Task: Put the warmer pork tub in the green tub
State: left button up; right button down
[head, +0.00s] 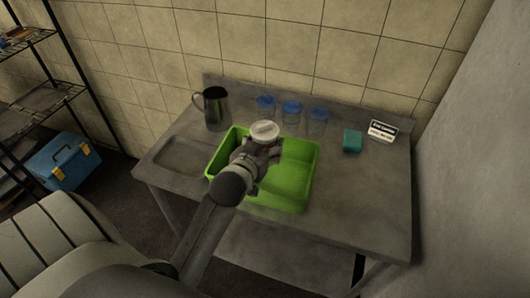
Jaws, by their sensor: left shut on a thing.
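The green tub (297,187) stands on the metal table, left of its middle. My left gripper (264,146) is over the back left part of the green tub. It is shut on a small tub with a whitish round lid (265,130), which I take as the pork tub. The held tub's lower part is hidden by my gripper, so I cannot tell whether it touches the green tub. My left arm covers part of the green tub's front left. My right gripper is not in view.
The metal table (350,205) has a sink basin at the left. A metal jug (214,108), several blue-lidded containers (291,108), a teal block (352,140) and a small sign (382,131) stand toward the back. A blue toolbox (66,163) is by the shelf (38,100). The table's right front is clear.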

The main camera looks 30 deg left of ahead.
pick_arm(q)
jog(key=w+f, duration=0.1)
jog(key=a+f, duration=0.1)
jog(key=w+f, duration=0.1)
jog(key=shift+w+a+f, duration=0.15)
jog(key=shift+w+a, duration=0.1)
jog(key=shift+w, duration=0.1)
notch_tip(320, 180, down, 3)
jog(key=shift+r+p, duration=0.1)
jog(key=shift+p, duration=0.6)
jog(key=shift+f, duration=0.2)
jog(key=shift+f, duration=0.4)
jog(key=shift+f+b, duration=0.15)
jog(key=shift+b, duration=0.15)
jog(key=o, duration=1.4)
